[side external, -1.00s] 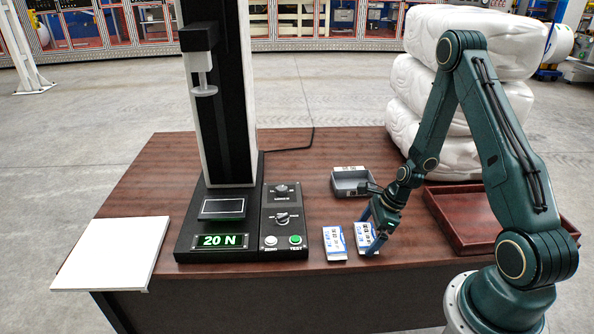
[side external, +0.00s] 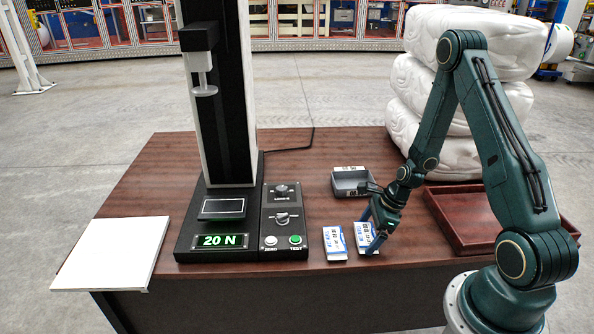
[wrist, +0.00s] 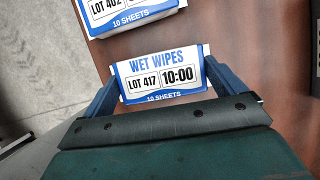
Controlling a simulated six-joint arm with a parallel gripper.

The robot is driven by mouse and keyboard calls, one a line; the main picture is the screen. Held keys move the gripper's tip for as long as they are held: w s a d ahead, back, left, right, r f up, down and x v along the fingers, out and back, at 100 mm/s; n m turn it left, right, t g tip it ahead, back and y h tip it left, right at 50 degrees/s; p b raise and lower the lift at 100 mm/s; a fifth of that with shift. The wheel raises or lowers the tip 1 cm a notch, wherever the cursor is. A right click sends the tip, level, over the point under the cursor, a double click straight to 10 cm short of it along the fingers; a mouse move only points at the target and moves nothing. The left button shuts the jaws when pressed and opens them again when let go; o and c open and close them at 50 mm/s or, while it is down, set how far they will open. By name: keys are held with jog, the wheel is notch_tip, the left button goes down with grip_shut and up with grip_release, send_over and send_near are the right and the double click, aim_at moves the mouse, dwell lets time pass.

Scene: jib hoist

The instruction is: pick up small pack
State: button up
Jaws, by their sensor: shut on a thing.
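A small white and blue pack (side external: 366,237) is at the table's front, in my gripper (side external: 369,229). In the wrist view this pack (wrist: 160,77) reads "WET WIPES", "LOT 417", "10:00" and "10 SHEETS". My gripper's blue fingers (wrist: 158,82) are shut on its left and right ends. The pack appears to rest on the table; I see no clear gap under it. A second similar pack (side external: 335,243) lies just to its left, apart from it. In the wrist view that second pack (wrist: 130,12) is cut off at the top and shows "LOT 402".
A test stand (side external: 225,215) with a "20 N" display and a control box stands left of the packs. A red-brown tray (side external: 470,238) is at right. A white board (side external: 110,254) lies at far left.

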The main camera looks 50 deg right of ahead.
jog(key=shift+r, duration=0.1)
notch_tip(320, 180, up, 20)
dwell(0.9)
dwell(0.6)
send_over(231, 206)
jog(key=d, duration=0.1)
jog(key=f, duration=0.2)
jog(key=shift+n, duration=0.4)
jog(key=shift+s+f, duration=0.15)
jog(key=shift+f, duration=1.45)
jog(key=shift+s+f, duration=0.15)
jog(key=shift+f, duration=1.4)
jog(key=shift+s+f, duration=0.15)
jog(key=shift+f, duration=1.45)
jog(key=shift+f, duration=0.1)
